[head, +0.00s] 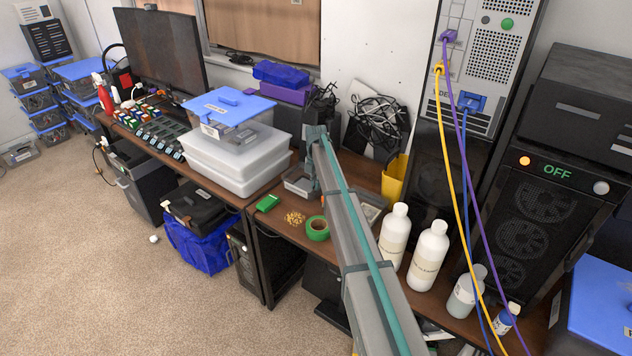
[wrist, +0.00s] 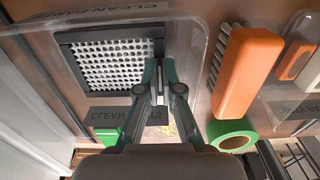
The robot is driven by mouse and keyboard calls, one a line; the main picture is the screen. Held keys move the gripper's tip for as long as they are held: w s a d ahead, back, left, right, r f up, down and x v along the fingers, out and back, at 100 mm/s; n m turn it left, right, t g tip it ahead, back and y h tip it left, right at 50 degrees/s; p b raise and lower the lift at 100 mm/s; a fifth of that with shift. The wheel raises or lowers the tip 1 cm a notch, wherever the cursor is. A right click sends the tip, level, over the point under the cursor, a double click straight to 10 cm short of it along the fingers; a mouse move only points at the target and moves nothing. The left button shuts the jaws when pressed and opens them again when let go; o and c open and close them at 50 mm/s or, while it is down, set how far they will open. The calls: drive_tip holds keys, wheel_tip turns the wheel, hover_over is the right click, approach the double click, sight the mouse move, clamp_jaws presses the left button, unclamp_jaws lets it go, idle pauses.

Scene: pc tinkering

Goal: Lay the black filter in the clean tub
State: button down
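The black filter (wrist: 75,66), a square black frame around a white grid, shows in the wrist view within the outline of a clear tub. That tub (wrist: 190,30) carries a "CLEAN" label (wrist: 120,12) at the top. My gripper (wrist: 160,68) is over the tub, its fingers close together on either side of the filter's right edge, and it looks shut on that edge. I cannot tell whether the filter touches the tub floor. In the head view a small clear tub (head: 298,186) sits below the arm's end; the filter and fingertips are hard to make out there.
An orange brush (wrist: 248,70) lies right of the tub, with another clear container beyond it. Green tape (head: 317,228), a green box (head: 268,203) and small brass parts (head: 295,218) lie at the bench front. White bottles (head: 427,257) stand to the right; stacked bins (head: 230,160) stand left.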

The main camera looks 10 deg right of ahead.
drive_tip(key=shift+f, duration=0.5)
idle(0.6)
drive_tip(key=c, duration=1.2)
unclamp_jaws()
drive_tip(key=shift+c, duration=0.2)
wheel_tip(320, 180, up, 12)
